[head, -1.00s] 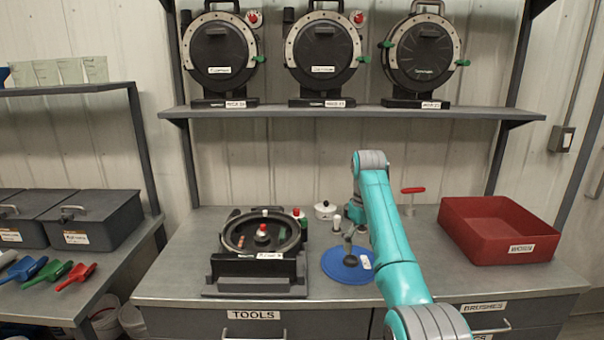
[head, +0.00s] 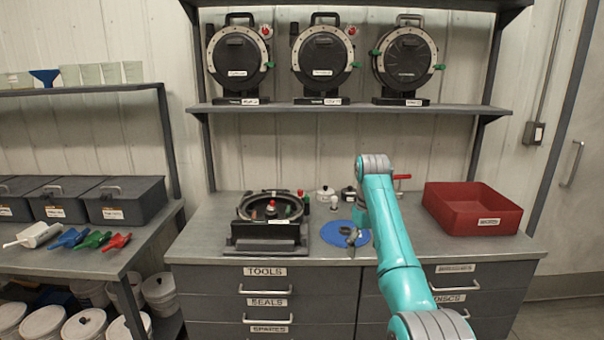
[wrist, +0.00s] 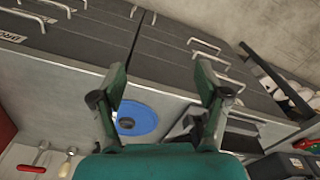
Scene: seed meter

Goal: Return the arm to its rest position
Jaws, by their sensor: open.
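My arm (head: 391,235) reaches forward in the head view toward the workbench, its far joint (head: 374,163) above the bench top. My gripper (wrist: 160,85) shows in the wrist view with its two green fingers spread wide and nothing between them. In the head view I cannot make the gripper out clearly. The wrist view faces the bench top and drawer fronts, with the blue round mat (wrist: 138,118) beyond the fingers. The same mat (head: 361,240) lies on the bench left of my arm in the head view.
A black seed meter (head: 268,222) sits on the bench (head: 205,240), left of the mat. A red bin (head: 473,208) stands at the right. Three meters stand on the shelf (head: 345,110) above. A side table (head: 62,262) with scoops and grey boxes is at the left.

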